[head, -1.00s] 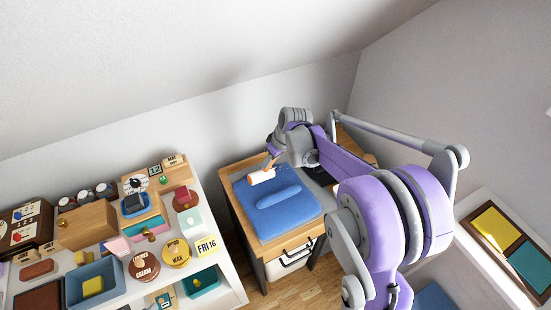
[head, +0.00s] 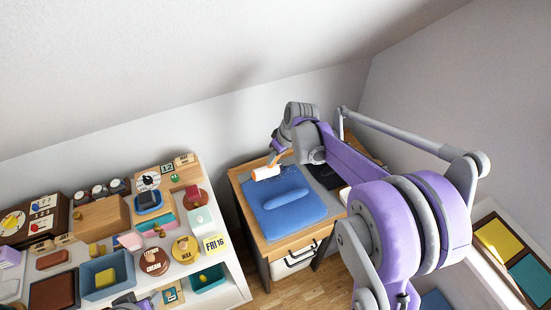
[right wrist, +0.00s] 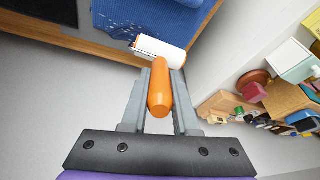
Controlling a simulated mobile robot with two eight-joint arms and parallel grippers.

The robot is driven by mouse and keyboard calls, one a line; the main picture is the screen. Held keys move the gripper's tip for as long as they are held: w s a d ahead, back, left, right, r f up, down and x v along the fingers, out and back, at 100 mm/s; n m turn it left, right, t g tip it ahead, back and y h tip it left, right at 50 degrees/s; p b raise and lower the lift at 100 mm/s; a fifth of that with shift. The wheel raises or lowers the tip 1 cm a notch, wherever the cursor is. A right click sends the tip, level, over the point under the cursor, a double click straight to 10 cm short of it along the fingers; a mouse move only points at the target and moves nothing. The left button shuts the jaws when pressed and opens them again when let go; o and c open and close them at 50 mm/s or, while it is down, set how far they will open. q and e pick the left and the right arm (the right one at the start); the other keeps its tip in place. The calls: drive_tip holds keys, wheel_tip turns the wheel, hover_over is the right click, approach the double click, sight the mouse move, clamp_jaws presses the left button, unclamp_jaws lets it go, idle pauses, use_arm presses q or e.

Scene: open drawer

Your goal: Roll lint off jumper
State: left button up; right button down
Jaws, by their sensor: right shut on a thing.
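The blue jumper (head: 290,216) lies folded on a grey mat on a small wooden table. Pale lint specks show on the jumper in the right wrist view (right wrist: 118,20). My right gripper (head: 281,158) is shut on the orange handle of the lint roller (head: 266,172). In the right wrist view the roller's white head (right wrist: 160,50) overlaps the jumper's edge near the table's wooden rim; I cannot tell whether it touches. A grey and purple part at the bottom edge of the head view looks like my left gripper (head: 132,301); its jaws are unclear.
A white shelf unit (head: 238,290) crowded with boxes, tins and small blocks stands left of the wooden table (head: 292,242), with a narrow floor gap between. A wall runs close behind the table. A dark item (head: 325,176) lies right of the jumper.

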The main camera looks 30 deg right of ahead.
use_arm(q)
drive_tip(key=shift+w+r+p, duration=0.25)
drive_tip(key=shift+r+p, duration=0.1)
drive_tip(key=shift+r, duration=0.35)
use_arm(e)
drive_tip(key=shift+r, duration=0.9)
drive_tip(key=shift+r+p, duration=0.3)
drive_tip(key=shift+r, duration=0.25)
wheel_tip(320, 180, up, 2)
drive_tip(key=shift+p, duration=0.6)
use_arm(q)
drive_tip(key=shift+w+r, duration=0.2)
drive_tip(key=shift+r, duration=0.35)
drive_tip(key=shift+w+r, duration=0.15)
drive_tip(key=shift+r, duration=0.35)
use_arm(e)
drive_tip(key=shift+w, duration=0.1)
use_arm(q)
drive_tip(key=shift+s, duration=0.1)
